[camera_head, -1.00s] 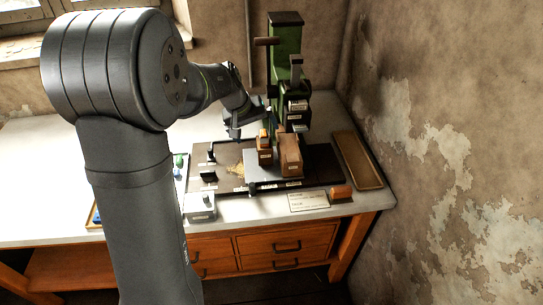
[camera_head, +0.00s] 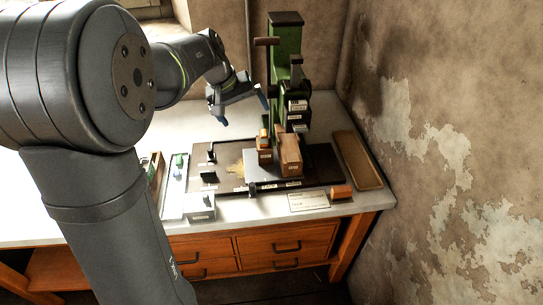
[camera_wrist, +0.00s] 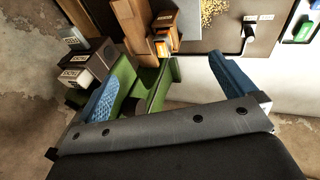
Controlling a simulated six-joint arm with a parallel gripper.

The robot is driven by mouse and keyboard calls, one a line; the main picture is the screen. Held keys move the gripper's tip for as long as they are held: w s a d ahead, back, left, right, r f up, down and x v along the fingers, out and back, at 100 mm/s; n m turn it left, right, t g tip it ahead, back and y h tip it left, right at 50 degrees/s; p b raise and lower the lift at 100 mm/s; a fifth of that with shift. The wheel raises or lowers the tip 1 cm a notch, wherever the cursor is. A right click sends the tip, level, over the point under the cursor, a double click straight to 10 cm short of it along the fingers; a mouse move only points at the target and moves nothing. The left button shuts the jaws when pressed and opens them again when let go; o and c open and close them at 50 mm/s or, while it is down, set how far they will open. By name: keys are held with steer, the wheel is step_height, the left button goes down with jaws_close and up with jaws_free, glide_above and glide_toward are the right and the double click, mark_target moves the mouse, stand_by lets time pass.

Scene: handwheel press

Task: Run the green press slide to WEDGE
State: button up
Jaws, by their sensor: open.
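The green press (camera_head: 285,45) stands upright at the back of the bench, with a brown handle (camera_head: 266,41) sticking out to its left. Black blocks with pale labels (camera_head: 297,106) sit on its front; the lettering is too small to read, so I cannot tell which is WEDGE. My gripper (camera_head: 243,111) is open and empty, left of the press column and above the bench. In the wrist view its blue fingers (camera_wrist: 167,88) are spread, with green press parts (camera_wrist: 152,85) showing between them, nearer the left finger. I cannot tell whether they touch.
Wooden blocks (camera_head: 290,155) stand on a grey plate (camera_head: 322,165) before the press. A brown tray (camera_head: 357,160) lies right of it, near the peeling wall. The bench behind left is clear.

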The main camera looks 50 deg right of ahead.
steer(key=shift+a+r, duration=0.2)
steer(key=shift+r, duration=0.3)
steer(key=shift+c, duration=0.4)
steer(key=c, duration=1.1)
steer(key=shift+s+f, duration=0.15)
steer(key=shift+c, duration=0.5)
steer(key=m+t+y, duration=0.1)
steer(key=m+y, duration=0.3)
steer(key=m, duration=0.5)
glide_above(252, 185)
step_height(252, 185, down, 6)
step_height(252, 185, down, 17)
steer(key=shift+r, duration=0.1)
jaws_close()
